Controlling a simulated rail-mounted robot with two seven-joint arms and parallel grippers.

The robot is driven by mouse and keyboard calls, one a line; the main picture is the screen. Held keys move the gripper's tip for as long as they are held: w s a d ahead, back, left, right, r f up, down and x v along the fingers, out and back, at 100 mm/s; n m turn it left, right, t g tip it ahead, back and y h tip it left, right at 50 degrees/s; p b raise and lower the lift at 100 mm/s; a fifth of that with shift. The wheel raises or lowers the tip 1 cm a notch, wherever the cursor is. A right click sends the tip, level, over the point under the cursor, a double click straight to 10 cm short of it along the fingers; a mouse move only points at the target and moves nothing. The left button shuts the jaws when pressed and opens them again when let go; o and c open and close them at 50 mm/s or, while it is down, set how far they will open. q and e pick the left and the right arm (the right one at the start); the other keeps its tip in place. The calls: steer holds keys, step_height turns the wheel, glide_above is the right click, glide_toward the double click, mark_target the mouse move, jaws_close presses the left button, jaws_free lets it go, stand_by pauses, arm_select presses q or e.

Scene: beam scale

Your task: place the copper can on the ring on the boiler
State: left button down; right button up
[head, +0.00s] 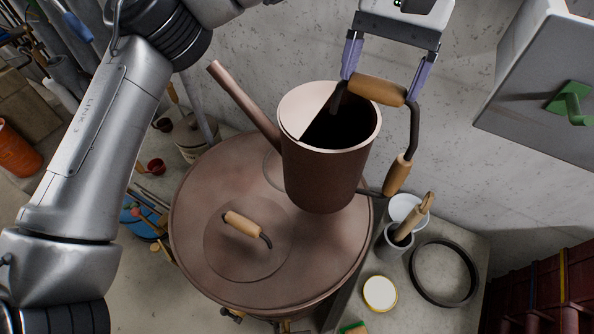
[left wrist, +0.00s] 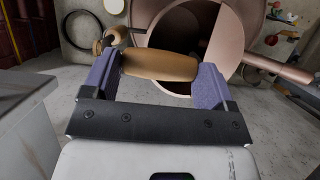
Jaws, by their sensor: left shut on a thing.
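The copper can (head: 325,175), a watering can with a long spout and wooden grips, hangs upright or slightly tilted over the back right of the boiler (head: 205,175). My left gripper (head: 380,88) is shut on the can's upper wooden grip. In the left wrist view my left gripper (left wrist: 158,66) has a finger at each end of that grip, with the can (left wrist: 180,40) beyond it. A thin arc of the ring (head: 266,168) shows on the boiler top left of the can; the can hides the rest. I cannot tell whether the can touches the boiler.
A lid with a wooden handle (head: 241,223) sits on the boiler's front left. To the right are a dark hoop (head: 412,276), a yellow-rimmed round tin (head: 380,293) and a pot holding a wooden-handled tool (head: 393,242). A grey box (head: 530,85) juts out at upper right.

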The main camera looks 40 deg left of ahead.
arm_select(q)
steer(key=w+a+r+n+t+h, duration=0.1)
steer(key=w+a+n+t+h, duration=0.4)
steer(key=w+n, duration=0.75)
steer(key=s+a+f+g+y+p, duration=0.1)
steer(key=s+a+f+p, duration=0.1)
steer(key=a+f, duration=0.8)
steer(key=shift+s+a+f+n+p, duration=0.15)
steer(key=shift+a+f+n+p, duration=0.3)
steer(key=shift+a+p, duration=0.55)
steer(key=shift+a, duration=0.15)
jaws_free()
steer(key=shift+f, duration=0.15)
